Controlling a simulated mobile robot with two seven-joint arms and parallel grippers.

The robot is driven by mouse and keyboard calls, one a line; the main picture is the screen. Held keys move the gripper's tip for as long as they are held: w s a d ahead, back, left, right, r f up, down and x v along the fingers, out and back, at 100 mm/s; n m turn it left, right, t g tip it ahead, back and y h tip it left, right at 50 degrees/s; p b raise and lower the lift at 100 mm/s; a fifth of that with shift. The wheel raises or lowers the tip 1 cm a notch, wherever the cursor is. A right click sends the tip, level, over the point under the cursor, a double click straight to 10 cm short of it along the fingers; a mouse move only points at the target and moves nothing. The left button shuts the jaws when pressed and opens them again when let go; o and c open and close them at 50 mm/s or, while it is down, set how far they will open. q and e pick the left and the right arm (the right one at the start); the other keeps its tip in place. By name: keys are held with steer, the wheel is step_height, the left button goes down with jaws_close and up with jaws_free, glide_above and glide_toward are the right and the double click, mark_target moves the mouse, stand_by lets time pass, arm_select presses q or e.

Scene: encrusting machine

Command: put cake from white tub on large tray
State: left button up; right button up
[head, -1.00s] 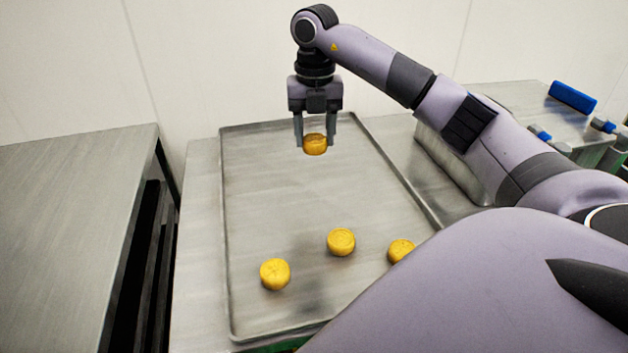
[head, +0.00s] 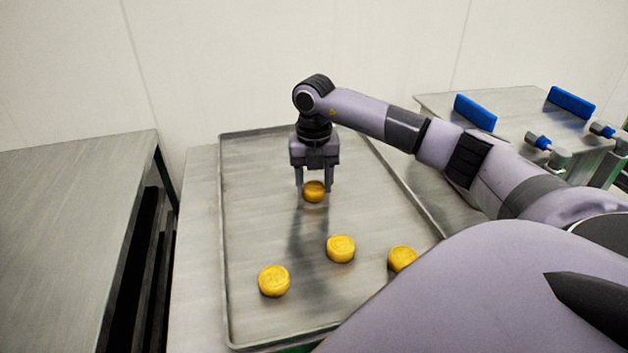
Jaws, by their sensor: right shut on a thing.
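My right gripper (head: 314,187) points down over the large tray (head: 255,200) and is shut on a round yellow cake (head: 314,192). The cake is low over the back middle of the tray; I cannot tell whether it touches the surface. Three more cakes lie on the front part of the tray: one at the left (head: 274,281), one in the middle (head: 341,249) and one at the right (head: 402,259), partly behind my arm. The white tub is not in view. My left gripper is not in view.
A metal table (head: 70,220) stands at the left, with a dark gap between it and the tray's table. At the right is a metal surface with blue parts (head: 475,112). The tray's left and back left areas are clear.

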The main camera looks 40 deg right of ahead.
mark_target(314, 186)
steer(key=shift+f, duration=0.15)
steer(key=o, duration=1)
steer(key=shift+o, duration=0.2)
step_height(314, 186, up, 12)
steer(key=shift+r+p, duration=0.2)
steer(key=shift+p, duration=0.1)
